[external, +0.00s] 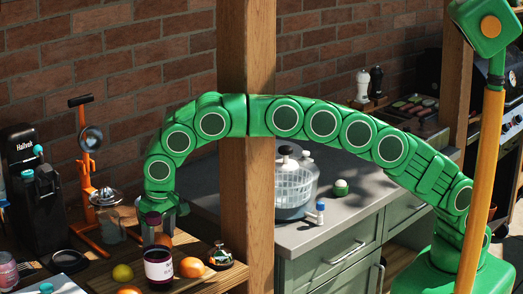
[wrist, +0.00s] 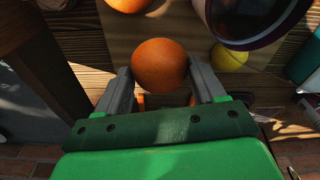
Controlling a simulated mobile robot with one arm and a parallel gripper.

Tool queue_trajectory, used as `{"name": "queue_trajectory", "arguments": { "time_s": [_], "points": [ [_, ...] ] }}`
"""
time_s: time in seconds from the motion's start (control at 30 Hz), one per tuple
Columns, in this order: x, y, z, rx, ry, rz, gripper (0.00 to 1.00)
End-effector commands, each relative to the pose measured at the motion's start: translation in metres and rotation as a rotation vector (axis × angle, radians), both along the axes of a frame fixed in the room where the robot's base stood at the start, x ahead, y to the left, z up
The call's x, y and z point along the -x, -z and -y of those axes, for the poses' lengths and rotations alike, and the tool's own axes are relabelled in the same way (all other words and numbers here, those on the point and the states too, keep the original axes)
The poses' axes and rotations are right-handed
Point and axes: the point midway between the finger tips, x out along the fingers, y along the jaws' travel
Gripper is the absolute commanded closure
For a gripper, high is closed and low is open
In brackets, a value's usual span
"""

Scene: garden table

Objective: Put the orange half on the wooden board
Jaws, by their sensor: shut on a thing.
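In the wrist view, a rounded orange piece (wrist: 160,66), which looks like the orange half, sits between the two fingers of my gripper (wrist: 161,84). The fingers are shut on its sides. Its peel faces the camera; any cut face is hidden. A plain tan surface, seemingly the wooden board (wrist: 188,24), shows beyond it; I cannot tell the height between them. In the external view, my gripper (external: 160,232) points down behind a dark jar (external: 158,267), which hides the held piece.
The jar, an orange (external: 191,267) and a yellow lemon (external: 122,273) crowd the area by my gripper. A small dark-lidded jar (external: 220,257) stands right of the orange. A wooden post (external: 247,150) rises beside my arm. A black coffee machine (external: 32,190) stands at left.

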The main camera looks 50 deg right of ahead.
Motion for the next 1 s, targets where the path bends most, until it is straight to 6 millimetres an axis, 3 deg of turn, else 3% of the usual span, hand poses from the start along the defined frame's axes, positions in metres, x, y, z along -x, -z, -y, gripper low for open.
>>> {"name": "queue_trajectory", "arguments": {
  "time_s": [0.47,0.87,0.9,1.0],
  "points": [
    [0.001,0.048,-0.001,-0.002,-0.001,0.001,0.68],
    [0.000,0.052,0.000,0.000,-0.001,0.001,0.68],
    [0.000,0.052,0.000,-0.001,-0.001,0.001,0.27],
    [0.001,0.052,-0.001,-0.001,-0.001,0.001,0.11]
  ]
}}
